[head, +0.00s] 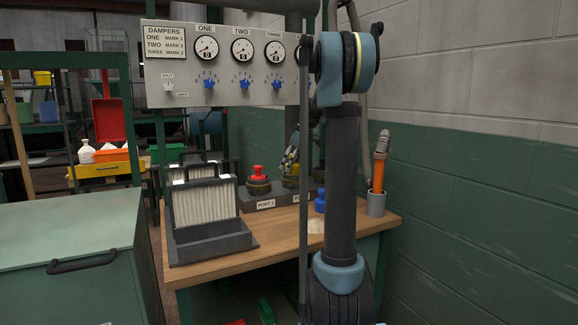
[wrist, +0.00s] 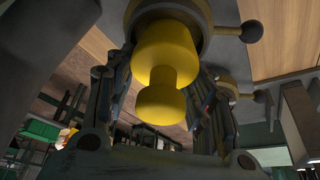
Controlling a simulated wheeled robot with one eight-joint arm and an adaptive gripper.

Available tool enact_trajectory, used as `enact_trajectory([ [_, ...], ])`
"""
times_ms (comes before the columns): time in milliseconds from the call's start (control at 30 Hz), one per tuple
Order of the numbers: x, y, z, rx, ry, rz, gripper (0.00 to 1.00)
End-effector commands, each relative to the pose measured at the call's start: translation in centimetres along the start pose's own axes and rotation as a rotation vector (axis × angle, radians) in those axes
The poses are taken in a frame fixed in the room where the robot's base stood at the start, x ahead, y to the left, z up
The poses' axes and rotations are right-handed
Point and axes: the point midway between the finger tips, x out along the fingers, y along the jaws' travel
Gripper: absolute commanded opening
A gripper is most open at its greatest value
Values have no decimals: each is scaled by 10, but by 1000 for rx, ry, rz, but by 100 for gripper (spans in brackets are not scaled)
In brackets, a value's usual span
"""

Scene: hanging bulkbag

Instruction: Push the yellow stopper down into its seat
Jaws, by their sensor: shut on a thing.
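The yellow stopper (wrist: 166,62) is between the fingers of my gripper (wrist: 165,88) in the wrist view, with its knob towards the camera. My gripper is shut on it. The stopper's far end is at the round yellowish port collar (wrist: 205,18); I cannot tell how deep it sits. In the head view my gripper (head: 291,158) is over the dark port block (head: 264,201), behind my arm and a thin upright post. A yellowish part (head: 290,182) shows under the fingers.
A red stopper (head: 258,173) sits on the port marked PORT 1. A blue stopper (head: 320,200) stands on the wooden bench (head: 270,236) by a pale heap (head: 315,227). Filters in a dark rack (head: 205,205) stand left. A grey cup (head: 376,204) holds an orange-handled tool. The damper panel (head: 225,65) hangs above.

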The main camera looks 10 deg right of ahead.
Motion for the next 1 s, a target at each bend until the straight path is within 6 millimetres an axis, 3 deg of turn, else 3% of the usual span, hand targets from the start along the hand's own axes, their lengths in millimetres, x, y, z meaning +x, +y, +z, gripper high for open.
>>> enact_trajectory([
  [667, 5, 0, 2, 0, 0, 0, 24],
  [700, 5, 0, 2, 0, 0, 0, 56],
  [767, 5, 0, 2, 0, 0, 0, 70],
  [1000, 5, 0, 2, 0, 0, 0, 73],
])
